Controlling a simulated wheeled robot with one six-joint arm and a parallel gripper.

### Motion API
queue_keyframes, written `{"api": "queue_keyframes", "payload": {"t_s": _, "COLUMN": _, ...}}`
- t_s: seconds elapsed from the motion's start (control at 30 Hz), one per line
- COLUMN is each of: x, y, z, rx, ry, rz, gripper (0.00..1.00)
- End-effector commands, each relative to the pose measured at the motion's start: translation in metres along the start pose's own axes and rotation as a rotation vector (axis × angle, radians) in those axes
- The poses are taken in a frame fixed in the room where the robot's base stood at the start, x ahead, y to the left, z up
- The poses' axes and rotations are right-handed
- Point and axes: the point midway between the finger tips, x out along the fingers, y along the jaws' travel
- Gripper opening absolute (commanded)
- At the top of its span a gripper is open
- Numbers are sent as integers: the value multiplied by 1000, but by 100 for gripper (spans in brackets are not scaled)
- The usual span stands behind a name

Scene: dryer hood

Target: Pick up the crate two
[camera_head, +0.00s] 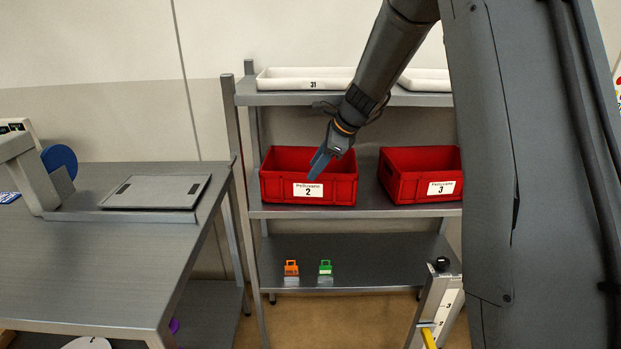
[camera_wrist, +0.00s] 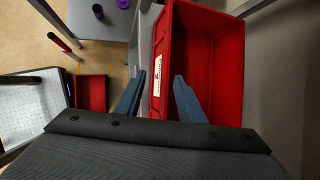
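Crate two is a red open box (camera_head: 277,186) with a white label reading 2. It stands on the middle shelf of the metal rack in the head view. In the wrist view the red crate (camera_wrist: 230,75) looks empty inside, its labelled wall to the left. My gripper (camera_head: 318,165) is at the crate's front wall. In the wrist view my gripper (camera_wrist: 159,76) has its two blue fingers spread, one on each side of the labelled wall. It holds nothing; I cannot tell whether a finger touches the wall.
Crate three (camera_head: 404,190), also red, stands to the right on the same shelf. White trays (camera_head: 300,84) are on the shelf above. Orange (camera_head: 291,268) and green (camera_head: 325,267) items sit below. A metal table (camera_head: 90,265) is at left. Another red box (camera_wrist: 92,92) shows in the wrist view.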

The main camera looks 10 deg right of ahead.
Motion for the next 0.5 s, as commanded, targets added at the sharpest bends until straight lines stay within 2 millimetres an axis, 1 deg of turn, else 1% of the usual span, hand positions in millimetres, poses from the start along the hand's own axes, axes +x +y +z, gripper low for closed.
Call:
{"api": "queue_keyframes", "payload": {"t_s": 0.03, "x": 5, "y": 1, "z": 0, "rx": -2, "ry": 0, "rz": 3, "gripper": 36}}
{"api": "queue_keyframes", "payload": {"t_s": 0.2, "x": 19, "y": -1, "z": -1, "rx": -3, "ry": 1, "rz": 3, "gripper": 36}}
{"api": "queue_keyframes", "payload": {"t_s": 0.5, "x": 55, "y": -6, "z": -4, "rx": -6, "ry": 1, "rz": 3, "gripper": 36}}
